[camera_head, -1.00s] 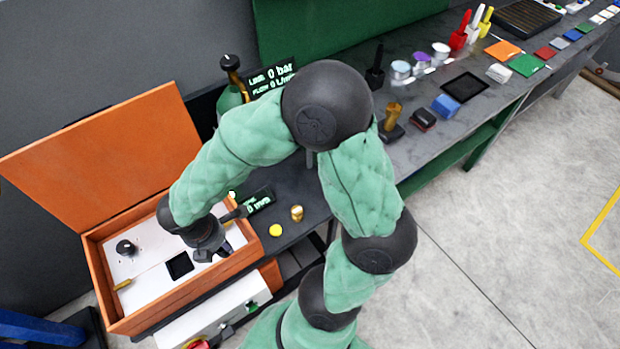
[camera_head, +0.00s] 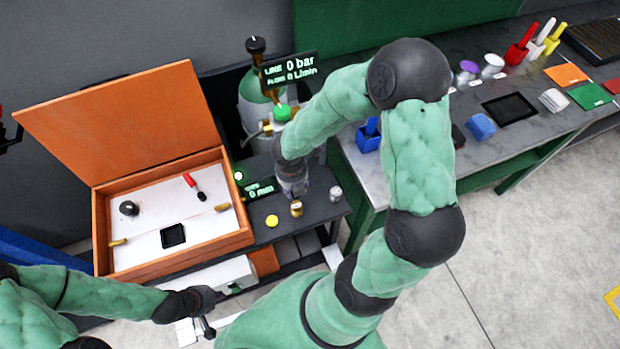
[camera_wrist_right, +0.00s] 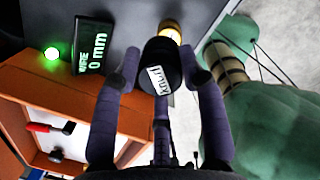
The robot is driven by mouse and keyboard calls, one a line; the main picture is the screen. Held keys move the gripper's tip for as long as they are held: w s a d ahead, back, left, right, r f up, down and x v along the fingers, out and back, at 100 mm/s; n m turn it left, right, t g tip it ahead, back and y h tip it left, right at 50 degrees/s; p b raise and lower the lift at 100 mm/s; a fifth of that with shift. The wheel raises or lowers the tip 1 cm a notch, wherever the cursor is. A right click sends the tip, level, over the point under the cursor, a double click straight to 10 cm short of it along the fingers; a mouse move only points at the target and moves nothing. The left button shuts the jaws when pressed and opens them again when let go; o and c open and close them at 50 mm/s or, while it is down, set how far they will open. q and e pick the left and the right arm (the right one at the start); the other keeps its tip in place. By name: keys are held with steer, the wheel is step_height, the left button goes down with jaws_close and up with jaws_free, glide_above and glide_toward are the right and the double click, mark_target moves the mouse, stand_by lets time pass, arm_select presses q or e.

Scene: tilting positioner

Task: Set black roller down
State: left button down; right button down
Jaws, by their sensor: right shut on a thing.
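The black roller (camera_wrist_right: 160,66), a short dark cylinder with a white label, is between the purple fingers of my right gripper (camera_wrist_right: 165,72) in the right wrist view. This gripper is shut on it. In the head view my right gripper (camera_head: 292,184) is over the dark side table (camera_head: 318,222), right of the orange box, and the roller cannot be made out there. My left gripper (camera_head: 204,328) is at the bottom of the head view, in front of the white unit below the box. Its fingers are too small to read.
The open orange box (camera_head: 244,236) holds a red-handled tool (camera_head: 190,181) and a black knob (camera_head: 128,208). A brass piece (camera_head: 296,208), a silver piece (camera_head: 335,193) and a yellow button (camera_head: 272,220) are near my right gripper. A gauge display (camera_head: 260,190) stands behind-left of it.

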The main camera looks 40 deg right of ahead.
steer(key=w+d+f, duration=0.1)
steer(key=d+f, duration=0.1)
steer(key=w+d+f+b, duration=0.1)
steer(key=w+d+f, duration=0.1)
steer(key=d, duration=0.1)
steer(key=w+d+f+b, duration=0.1)
steer(key=d+f, duration=0.2)
steer(key=shift+w, duration=0.35)
steer(key=shift+w+d+f, duration=0.15)
steer(key=shift+d+f, duration=0.05)
steer(key=shift+f, duration=0.3)
step_height(320, 180, down, 3)
steer(key=shift+d+f+b, duration=0.1)
steer(key=shift+f+b, duration=0.05)
steer(key=shift+b, duration=0.75)
steer(key=c, duration=0.7)
jaws_free()
